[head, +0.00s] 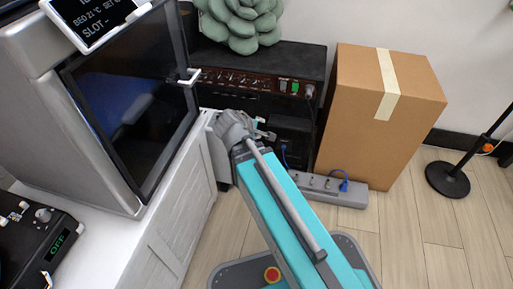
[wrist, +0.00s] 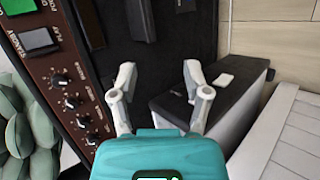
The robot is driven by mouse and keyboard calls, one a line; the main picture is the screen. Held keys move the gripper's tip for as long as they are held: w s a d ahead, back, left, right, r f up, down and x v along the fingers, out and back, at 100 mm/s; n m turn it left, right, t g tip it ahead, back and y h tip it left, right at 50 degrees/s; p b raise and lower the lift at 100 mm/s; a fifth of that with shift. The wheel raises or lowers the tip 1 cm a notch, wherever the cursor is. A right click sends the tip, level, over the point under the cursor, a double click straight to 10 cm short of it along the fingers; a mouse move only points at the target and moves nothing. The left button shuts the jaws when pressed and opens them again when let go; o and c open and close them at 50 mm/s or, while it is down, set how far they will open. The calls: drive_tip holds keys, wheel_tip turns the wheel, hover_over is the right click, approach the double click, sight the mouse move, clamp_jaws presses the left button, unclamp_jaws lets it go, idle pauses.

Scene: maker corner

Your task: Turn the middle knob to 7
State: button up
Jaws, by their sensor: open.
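A black amplifier (head: 305,62) stands at the back, with a brown control panel (head: 240,80) across its front. In the wrist view the panel runs down the left side, and a row of small dark knobs with pale pointers shows there, one knob (wrist: 72,101) among them. The small print by the knobs is too blurred to tell which is the middle one or its setting. My gripper (wrist: 157,82) is open and empty, with its fingers to the right of the knob row and apart from it. In the head view my gripper (head: 266,130) is below the panel.
A green plush succulent (head: 240,22) sits on the amplifier. A tall cardboard box (head: 350,130) stands to its right, a power strip (head: 335,190) lies on the floor before it. A white cabinet (head: 185,220) bearing an enclosed machine (head: 60,110) is close on the left.

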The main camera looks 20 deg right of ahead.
drive_tip(key=s+a+f+m+g+y+p, duration=0.1)
drive_tip(key=s+a+m+g+y+p, duration=0.2)
drive_tip(key=s+m+g+y+p, duration=0.2)
drive_tip(key=shift+s+a+m+g+y, duration=0.15)
drive_tip(key=shift+s+m+g+y, duration=0.25)
drive_tip(key=shift+s+m+y, duration=1.4)
drive_tip(key=shift+w+f+m+h, duration=0.1)
drive_tip(key=shift+w+m+h, duration=0.1)
drive_tip(key=shift+m+h, duration=0.15)
wheel_tip(320, 180, up, 48)
drive_tip(key=p, duration=4.8)
